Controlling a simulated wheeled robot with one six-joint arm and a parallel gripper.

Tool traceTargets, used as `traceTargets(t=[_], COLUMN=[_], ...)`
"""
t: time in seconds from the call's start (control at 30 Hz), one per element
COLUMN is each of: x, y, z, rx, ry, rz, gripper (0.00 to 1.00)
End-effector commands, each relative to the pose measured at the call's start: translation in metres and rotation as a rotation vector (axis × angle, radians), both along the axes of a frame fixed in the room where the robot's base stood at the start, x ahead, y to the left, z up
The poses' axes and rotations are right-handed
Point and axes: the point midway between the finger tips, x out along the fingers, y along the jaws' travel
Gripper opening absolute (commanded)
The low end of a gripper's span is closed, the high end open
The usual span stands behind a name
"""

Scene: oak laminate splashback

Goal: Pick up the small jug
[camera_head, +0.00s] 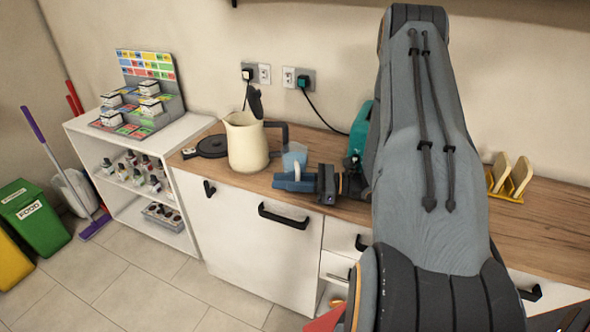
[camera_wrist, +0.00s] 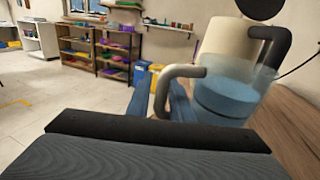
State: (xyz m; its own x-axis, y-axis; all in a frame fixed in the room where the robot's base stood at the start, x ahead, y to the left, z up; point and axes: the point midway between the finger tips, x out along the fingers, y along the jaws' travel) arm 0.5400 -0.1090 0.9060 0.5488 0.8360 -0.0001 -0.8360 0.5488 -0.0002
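The small jug (camera_head: 294,155) is see-through and pale blue. It stands upright on the wooden counter (camera_head: 530,225), just right of the cream kettle (camera_head: 246,148). In the wrist view the jug (camera_wrist: 232,92) is close on the right, with bluish contents and a grey handle (camera_wrist: 168,80) pointing left. My gripper (camera_head: 285,180) is low at the counter's front edge, before the jug. In the wrist view its blue fingers (camera_wrist: 160,98) are apart, with the handle's lower part between them. Whether they touch the handle cannot be told.
The kettle's dark handle is close behind the jug. A round black base (camera_head: 212,146) lies left of the kettle. A teal appliance (camera_head: 360,130) stands behind my arm, and a yellow toast rack (camera_head: 508,180) is to the right. Drawer handles (camera_head: 284,213) stick out below the counter.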

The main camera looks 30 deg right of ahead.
Motion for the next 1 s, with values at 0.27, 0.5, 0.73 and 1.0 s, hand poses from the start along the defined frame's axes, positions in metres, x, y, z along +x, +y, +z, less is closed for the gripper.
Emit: traceTargets(t=[0.27,0.5,0.73,1.0], x=[0.000,0.000,0.000,0.001], y=[0.000,0.000,-0.001,-0.001], z=[0.000,0.001,0.004,0.018], rx=[0.000,0.000,0.000,-0.001], ry=[0.000,-0.001,-0.002,-0.003], rz=[0.000,0.000,0.000,0.000], gripper=[0.00,0.00,0.00,0.00])
